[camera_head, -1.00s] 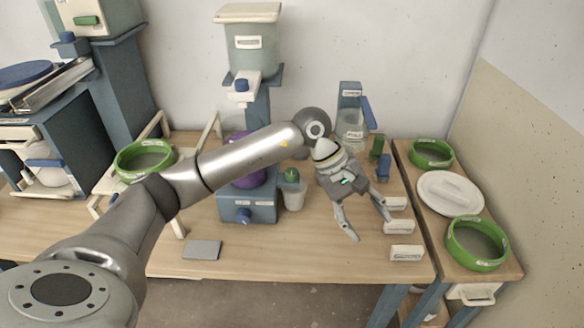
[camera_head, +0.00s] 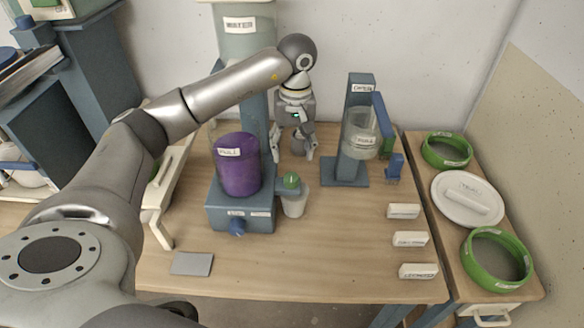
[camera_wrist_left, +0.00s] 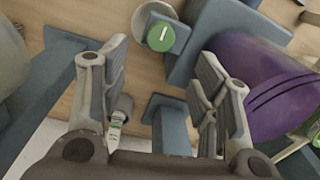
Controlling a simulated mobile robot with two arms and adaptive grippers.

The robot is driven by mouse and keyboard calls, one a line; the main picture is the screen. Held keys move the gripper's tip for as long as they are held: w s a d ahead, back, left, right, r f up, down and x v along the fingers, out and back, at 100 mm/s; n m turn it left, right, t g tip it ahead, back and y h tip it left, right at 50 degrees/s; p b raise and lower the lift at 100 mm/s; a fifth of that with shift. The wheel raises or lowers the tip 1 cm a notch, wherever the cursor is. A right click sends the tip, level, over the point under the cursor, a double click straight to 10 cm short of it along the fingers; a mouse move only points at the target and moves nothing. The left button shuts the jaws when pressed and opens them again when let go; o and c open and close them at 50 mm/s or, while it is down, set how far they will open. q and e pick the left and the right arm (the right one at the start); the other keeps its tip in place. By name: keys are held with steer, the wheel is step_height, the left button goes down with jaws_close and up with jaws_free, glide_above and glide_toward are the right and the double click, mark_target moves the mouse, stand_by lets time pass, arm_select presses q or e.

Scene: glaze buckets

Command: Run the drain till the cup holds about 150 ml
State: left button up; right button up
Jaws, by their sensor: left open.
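A green round cap or knob (camera_head: 291,181) sits on an arm at the base's right side. A pale cup (camera_head: 294,205) stands below it; its contents are hidden. My left gripper (camera_head: 293,158) is open, pointing down behind the green cap and right of the purple container. In the left wrist view, the green cap (camera_wrist_left: 161,36) lies beyond my open, empty fingers (camera_wrist_left: 160,65), with the purple container (camera_wrist_left: 265,90) to the right. My right gripper is not in view.
A clear vessel (camera_head: 361,140) on a blue stand (camera_head: 345,172) is right of my gripper. A tall water dispenser (camera_head: 246,45) stands behind the purple container. Several white labelled blocks (camera_head: 410,239) line the table's right side. The front middle is clear.

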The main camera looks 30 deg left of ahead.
arm_select(q)
steer(key=p, duration=0.1)
glide_above(291, 177)
step_height(291, 177, down, 5)
steer(key=shift+d+r, duration=0.1)
steer(key=shift+d, duration=0.05)
step_height(291, 177, down, 4)
steer(key=shift+w+f+p, duration=0.1)
steer(key=shift+p, duration=0.35)
steer(key=shift+f, duration=0.15)
steer(key=c, duration=1)
steer(key=shift+c, duration=0.2)
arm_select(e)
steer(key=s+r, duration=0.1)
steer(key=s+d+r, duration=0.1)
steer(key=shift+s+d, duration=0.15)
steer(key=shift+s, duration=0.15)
